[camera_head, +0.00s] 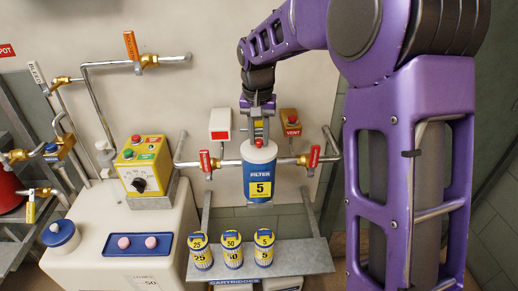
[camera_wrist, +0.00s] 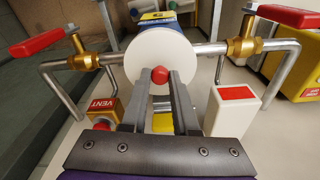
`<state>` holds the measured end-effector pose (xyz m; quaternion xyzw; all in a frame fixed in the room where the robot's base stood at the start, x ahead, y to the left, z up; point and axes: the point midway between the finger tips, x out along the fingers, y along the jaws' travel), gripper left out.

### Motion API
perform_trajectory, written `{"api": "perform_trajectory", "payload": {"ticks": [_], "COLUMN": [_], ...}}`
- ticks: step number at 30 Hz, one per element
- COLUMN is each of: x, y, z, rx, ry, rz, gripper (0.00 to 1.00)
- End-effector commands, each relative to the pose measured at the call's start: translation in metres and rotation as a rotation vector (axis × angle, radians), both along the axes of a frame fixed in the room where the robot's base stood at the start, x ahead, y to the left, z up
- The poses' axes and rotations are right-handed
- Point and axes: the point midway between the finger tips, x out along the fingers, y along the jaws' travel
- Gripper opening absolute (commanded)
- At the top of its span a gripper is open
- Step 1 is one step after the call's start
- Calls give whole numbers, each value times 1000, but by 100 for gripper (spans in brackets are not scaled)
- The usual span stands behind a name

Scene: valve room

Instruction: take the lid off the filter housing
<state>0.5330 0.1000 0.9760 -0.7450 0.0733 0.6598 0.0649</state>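The filter housing (camera_head: 259,182) is a blue cylinder with a yellow label marked 5, mounted upright on the wall pipe. Its white round lid (camera_head: 258,152) sits on top; the lid's face shows large in the wrist view (camera_wrist: 138,62). A red knob (camera_wrist: 160,75) stands at the lid's middle. My gripper (camera_wrist: 161,76) reaches down from above, one finger on each side of the knob. The fingertips look closed against it, with no clear gap. In the head view my gripper (camera_head: 258,138) partly hides the knob. The lid looks seated on the housing.
Red-handled valves stand left (camera_head: 206,163) and right (camera_head: 312,158) of the housing. A white box (camera_head: 220,124) and the VENT button box (camera_head: 290,122) are behind it. Several cartridges (camera_head: 232,250) stand on a grey shelf (camera_head: 305,258) below. A yellow control box (camera_head: 143,167) is at left.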

Motion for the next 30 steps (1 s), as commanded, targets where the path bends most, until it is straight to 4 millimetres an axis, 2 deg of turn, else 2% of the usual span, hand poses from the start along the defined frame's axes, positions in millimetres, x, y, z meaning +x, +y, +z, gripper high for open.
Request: {"api": "perform_trajectory", "payload": {"ticks": [1,3,4,17,20,30], "x": [0,0,0,0,1,1], "y": [0,0,0,0,0,0], "z": [0,0,0,6,20,85], "rx": [0,0,0,0,1,0], "ry": [0,0,0,-1,-3,-2], "rz": [0,0,0,-1,-1,0], "gripper": [14,2,0,0,0,0]}}
